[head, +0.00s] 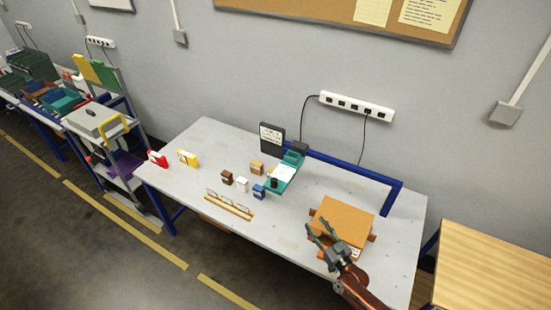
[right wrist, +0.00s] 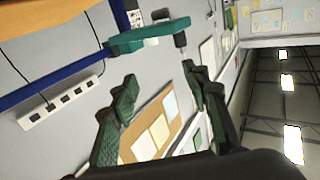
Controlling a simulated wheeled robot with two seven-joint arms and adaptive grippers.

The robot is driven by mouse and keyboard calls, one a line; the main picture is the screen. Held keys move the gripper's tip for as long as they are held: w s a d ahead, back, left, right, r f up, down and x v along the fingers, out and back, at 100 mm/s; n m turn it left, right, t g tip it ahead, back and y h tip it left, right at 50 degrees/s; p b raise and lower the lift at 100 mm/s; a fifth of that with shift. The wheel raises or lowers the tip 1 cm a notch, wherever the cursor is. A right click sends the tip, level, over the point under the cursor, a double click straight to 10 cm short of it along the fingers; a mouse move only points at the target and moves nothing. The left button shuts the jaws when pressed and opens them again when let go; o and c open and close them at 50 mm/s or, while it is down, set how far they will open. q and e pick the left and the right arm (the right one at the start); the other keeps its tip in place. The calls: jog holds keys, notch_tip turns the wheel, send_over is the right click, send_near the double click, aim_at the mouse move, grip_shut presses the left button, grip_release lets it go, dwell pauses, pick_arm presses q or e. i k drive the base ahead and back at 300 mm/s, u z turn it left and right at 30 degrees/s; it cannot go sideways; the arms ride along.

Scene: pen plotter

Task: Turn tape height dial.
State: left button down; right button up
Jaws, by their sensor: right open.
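I cannot pick out a tape height dial for certain. A teal device (head: 281,179) with a white sheet on it stands at the middle back of the table, with a small dark knob-like part (head: 274,183) at its near end. The teal device (right wrist: 150,42) also shows at the top of the right wrist view, with a dark cylinder (right wrist: 180,41) at its end. My right gripper (head: 318,228) is open and empty, at the left front of an orange block-shaped unit (head: 345,217), apart from the teal device. My left gripper is not in view.
A blue rail (head: 345,166) runs along the table's back. Small brown, white and blue blocks stand left of the teal device, with a wooden rack (head: 229,206) in front. Red and yellow items lie at the table's left. The front middle of the table (head: 275,230) is clear.

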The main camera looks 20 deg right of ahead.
aim_at(284, 170)
jog(key=i, duration=0.9)
